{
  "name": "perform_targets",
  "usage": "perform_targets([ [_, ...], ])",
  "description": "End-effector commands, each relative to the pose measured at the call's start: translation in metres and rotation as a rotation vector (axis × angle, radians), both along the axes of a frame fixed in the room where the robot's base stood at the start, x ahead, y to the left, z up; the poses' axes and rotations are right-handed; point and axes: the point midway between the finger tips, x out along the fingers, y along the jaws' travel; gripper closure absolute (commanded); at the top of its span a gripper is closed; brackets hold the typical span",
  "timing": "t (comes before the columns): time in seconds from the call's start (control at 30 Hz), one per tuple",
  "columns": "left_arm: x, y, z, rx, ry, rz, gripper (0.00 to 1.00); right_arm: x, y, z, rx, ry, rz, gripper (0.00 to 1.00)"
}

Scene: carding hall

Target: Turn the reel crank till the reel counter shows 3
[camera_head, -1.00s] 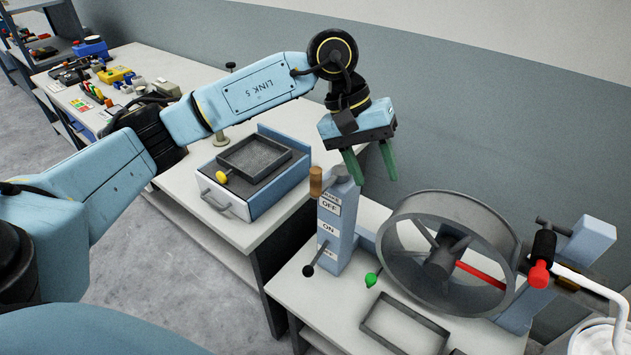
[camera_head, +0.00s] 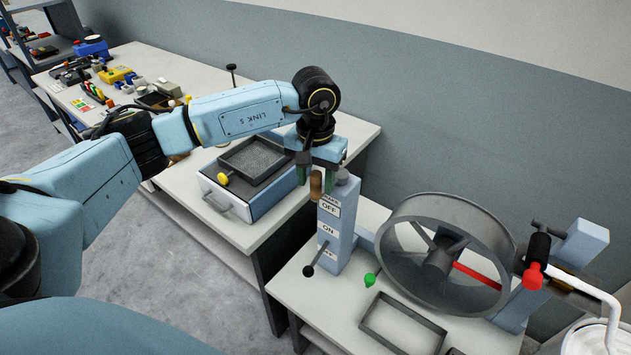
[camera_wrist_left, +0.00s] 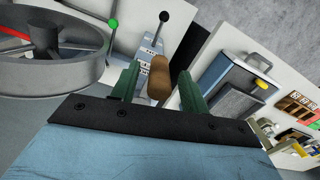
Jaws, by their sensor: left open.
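The reel (camera_head: 390,255) is a large grey open drum with a dark hub and one red spoke, at the right of the near bench. A brown wooden handle (camera_head: 316,187) stands upright beside the top of a blue post; I take it for the crank grip. My left gripper (camera_head: 317,176) is open and points down, its green fingers either side of the handle. In the left wrist view the handle (camera_wrist_left: 159,78) shows between the two fingers (camera_wrist_left: 158,86); I cannot tell whether they touch it. I cannot make out a counter number. My right gripper is not in view.
The blue post (camera_head: 342,225) carries OFF and ON labels and a black-ball lever (camera_head: 308,271). A green-tipped pointer (camera_head: 370,280) and an empty tray (camera_head: 365,321) are near the reel. A drawer unit (camera_head: 232,208) stands left; a red knob (camera_head: 533,276) is right.

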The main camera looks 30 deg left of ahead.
Motion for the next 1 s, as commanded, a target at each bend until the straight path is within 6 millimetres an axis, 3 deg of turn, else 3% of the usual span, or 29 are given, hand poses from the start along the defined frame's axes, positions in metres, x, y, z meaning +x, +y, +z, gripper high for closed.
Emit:
perform_targets([
  [0.2,0.0,0.0,-0.019,0.0,0.001,0.001,0.55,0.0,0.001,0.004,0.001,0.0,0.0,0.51],
  [0.5,0.0,0.0,-0.022,0.0,0.0,0.001,0.55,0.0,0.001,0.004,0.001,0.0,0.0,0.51],
  [0.87,0.0,0.0,-0.021,-0.001,0.0,0.001,1.0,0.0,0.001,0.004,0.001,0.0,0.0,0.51],
  [1.0,0.0,0.0,-0.021,-0.001,0.0,0.001,1.0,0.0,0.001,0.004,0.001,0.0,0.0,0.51],
])
